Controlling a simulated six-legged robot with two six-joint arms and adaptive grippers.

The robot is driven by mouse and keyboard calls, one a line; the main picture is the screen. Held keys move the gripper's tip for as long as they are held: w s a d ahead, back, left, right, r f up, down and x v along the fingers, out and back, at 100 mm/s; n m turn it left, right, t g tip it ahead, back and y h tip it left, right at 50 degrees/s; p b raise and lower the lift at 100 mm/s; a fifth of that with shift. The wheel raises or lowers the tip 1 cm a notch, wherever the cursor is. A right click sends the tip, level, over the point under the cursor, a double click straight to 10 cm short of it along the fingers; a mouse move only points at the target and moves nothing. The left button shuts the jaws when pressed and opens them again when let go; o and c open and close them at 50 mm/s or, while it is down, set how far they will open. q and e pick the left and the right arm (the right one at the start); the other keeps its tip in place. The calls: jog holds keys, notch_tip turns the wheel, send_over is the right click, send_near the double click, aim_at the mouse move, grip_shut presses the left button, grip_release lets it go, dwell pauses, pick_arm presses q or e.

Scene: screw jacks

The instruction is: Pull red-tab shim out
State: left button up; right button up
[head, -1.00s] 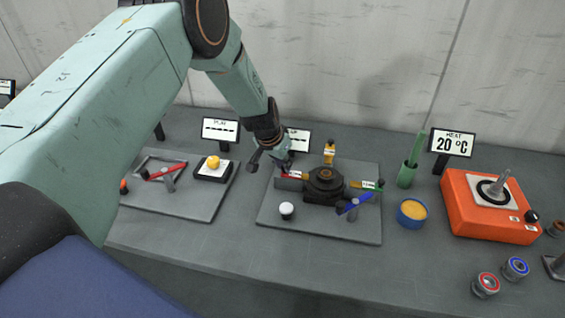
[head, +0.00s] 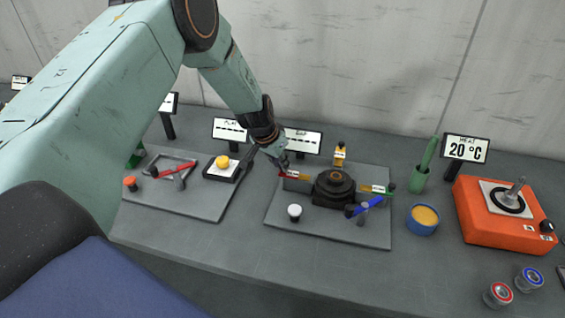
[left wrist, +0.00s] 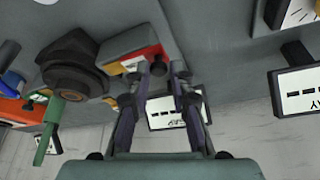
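The red-tab shim (head: 297,176) is in the left side of the dark round screw jack (head: 334,186) on the middle grey plate. Its red part with a white label also shows in the left wrist view (left wrist: 143,59). My left gripper (head: 284,167) is at the shim's outer left end. In the left wrist view, its fingertips (left wrist: 168,68) have a narrow gap between them, and the red part lies beside the left-hand finger. I see nothing held between them. Contact with the tab cannot be told. My right gripper is not in view.
A yellow-labelled shim with a green end (head: 377,189) is at the jack's right side. A sign (head: 304,141) stands behind my gripper. The front bench strip is clear.

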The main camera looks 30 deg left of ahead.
pick_arm(q)
jog(key=o, duration=0.4)
jog(key=shift+a+f, duration=0.1)
jog(key=shift+a, duration=0.15)
jog(key=shift+d, duration=0.15)
jog(key=shift+d, duration=0.1)
jog(key=shift+r, duration=0.3)
jog(key=v, duration=1.1)
jog(key=shift+s+r, duration=0.2)
jog(key=shift+s, duration=0.1)
